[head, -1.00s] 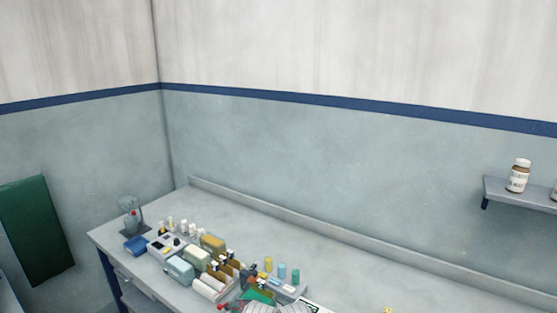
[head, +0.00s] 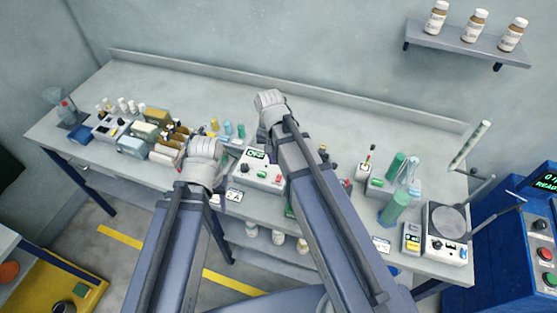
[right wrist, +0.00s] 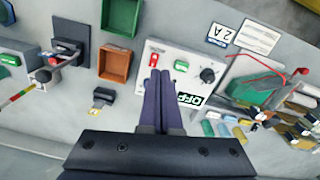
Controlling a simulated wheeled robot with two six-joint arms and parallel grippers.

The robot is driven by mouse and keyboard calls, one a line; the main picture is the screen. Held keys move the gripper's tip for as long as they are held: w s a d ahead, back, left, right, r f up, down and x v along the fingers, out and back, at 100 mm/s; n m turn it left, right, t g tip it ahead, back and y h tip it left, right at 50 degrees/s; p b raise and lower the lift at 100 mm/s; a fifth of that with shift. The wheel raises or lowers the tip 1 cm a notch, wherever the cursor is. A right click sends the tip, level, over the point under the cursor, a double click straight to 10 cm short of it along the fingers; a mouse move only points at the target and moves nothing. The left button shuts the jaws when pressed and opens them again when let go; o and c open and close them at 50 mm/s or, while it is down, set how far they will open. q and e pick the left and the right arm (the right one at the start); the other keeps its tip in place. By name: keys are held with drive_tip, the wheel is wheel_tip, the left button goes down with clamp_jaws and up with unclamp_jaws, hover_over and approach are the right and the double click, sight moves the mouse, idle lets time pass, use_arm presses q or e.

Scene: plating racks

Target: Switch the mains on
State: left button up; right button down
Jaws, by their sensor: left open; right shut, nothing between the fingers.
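A white control box (head: 258,172) sits mid-bench between my two arms in the head view. In the right wrist view, the box (right wrist: 185,55) has a dark display with green letters reading OFF (right wrist: 190,99), a red switch (right wrist: 155,59), a green part (right wrist: 181,65) and a black knob (right wrist: 207,75). My right gripper (right wrist: 160,76) is shut and empty. Its fingertips appear just below the red switch in that picture; I cannot tell whether they touch. In the head view my left gripper (head: 204,148) is left of the box, open, its fingers mostly hidden.
Bottles and blocks crowd the bench left of the box. Green cylinders (head: 396,165) and a round-plate device (head: 448,221) stand to the right. In the right wrist view, an orange tray (right wrist: 115,61) lies left of the box. A shelf (head: 465,45) holds bottles.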

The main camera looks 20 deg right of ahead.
sight(279, 177)
use_arm(q)
wheel_tip(279, 177, up, 2)
drive_tip(key=shift+r+p, duration=0.15)
drive_tip(key=shift+p, duration=0.45)
use_arm(e)
drive_tip(key=w+d+r+m, duration=0.2)
drive_tip(key=d, duration=0.1)
drive_tip(key=shift+w+r, duration=0.15)
drive_tip(key=shift+w, duration=0.2)
use_arm(q)
wheel_tip(279, 177, down, 14)
drive_tip(key=b, duration=1.4)
use_arm(e)
wheel_tip(279, 177, down, 14)
drive_tip(key=shift+f, duration=0.1)
drive_tip(key=shift+f, duration=0.1)
use_arm(q)
drive_tip(key=shift+s, duration=0.1)
use_arm(e)
drive_tip(key=shift+s+a, duration=0.1)
drive_tip(key=shift+s, duration=0.1)
